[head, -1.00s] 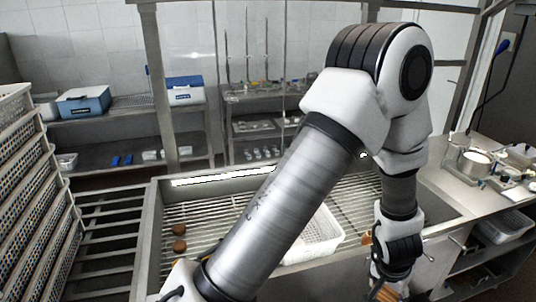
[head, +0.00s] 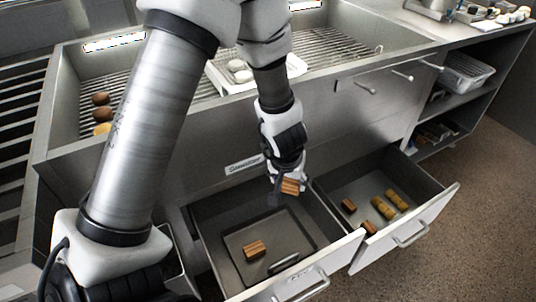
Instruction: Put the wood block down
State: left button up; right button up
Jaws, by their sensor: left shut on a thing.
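My left gripper (head: 282,188) is shut on a striped brown wood block (head: 291,187). It holds the block above the open left drawer (head: 218,278), near its back right corner. The block is apart from the drawer floor, and the fingers partly hide it. Another striped wood block (head: 254,249) lies in a dark shallow tray (head: 281,228) inside that drawer. My right gripper is not in view.
The open right drawer (head: 431,198) holds small brown blocks (head: 348,205) and tan cork-like pieces (head: 383,208). Brown round items (head: 101,99) lie at the rack's left. The left drawer has bare room around its block.

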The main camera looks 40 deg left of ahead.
pick_arm(q)
jog(key=b, duration=1.3)
send_over(284, 236)
jog(key=s, duration=0.1)
notch_tip(284, 236, down, 16)
jog(key=shift+n, duration=0.3)
jog(key=f+b, duration=0.6)
jog(key=f, duration=0.1)
jog(key=f+b, duration=0.3)
jog(key=b, duration=0.1)
jog(key=shift+d+f, duration=0.15)
jog(key=shift+d, duration=0.15)
jog(key=shift+r, duration=0.25)
jog(key=shift+s+f, duration=0.1)
jog(key=shift+f, duration=0.1)
jog(key=o, duration=1.3)
jog(key=shift+c, duration=0.2)
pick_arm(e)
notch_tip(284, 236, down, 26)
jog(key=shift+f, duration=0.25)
